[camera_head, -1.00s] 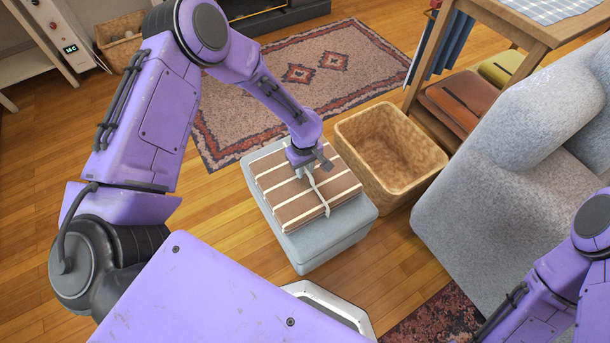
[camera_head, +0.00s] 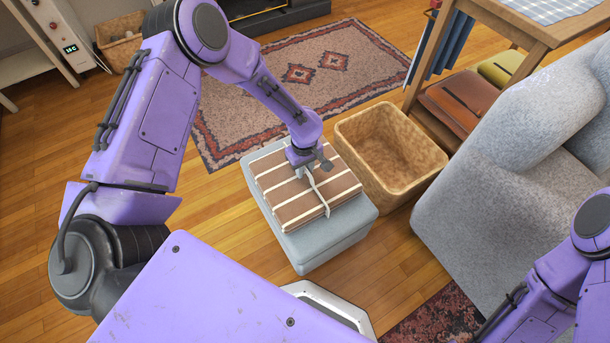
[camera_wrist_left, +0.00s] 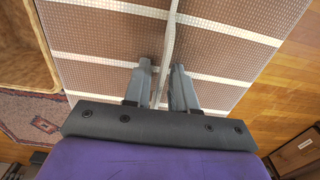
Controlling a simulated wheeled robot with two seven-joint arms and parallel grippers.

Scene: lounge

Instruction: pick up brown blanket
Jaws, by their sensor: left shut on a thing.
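The brown blanket (camera_head: 290,203) is folded flat, with cream stripes and a pale ribbon tied over it. It lies on a grey-blue ottoman (camera_head: 330,243). My left gripper (camera_head: 305,175) points down at the middle of the blanket. In the left wrist view its two fingers (camera_wrist_left: 162,88) are close on either side of the ribbon (camera_wrist_left: 169,45), shut on it, with the striped blanket (camera_wrist_left: 105,42) filling the view beneath. Whether the blanket is raised off the ottoman cannot be told. My right arm shows at the lower right, but its gripper is out of view.
A wicker basket (camera_head: 384,150), empty, stands right beside the ottoman. A grey armchair (camera_head: 510,190) is at the right, with a wooden table (camera_head: 500,25) behind it. A patterned rug (camera_head: 300,85) lies beyond the ottoman. Wood floor is clear at the left.

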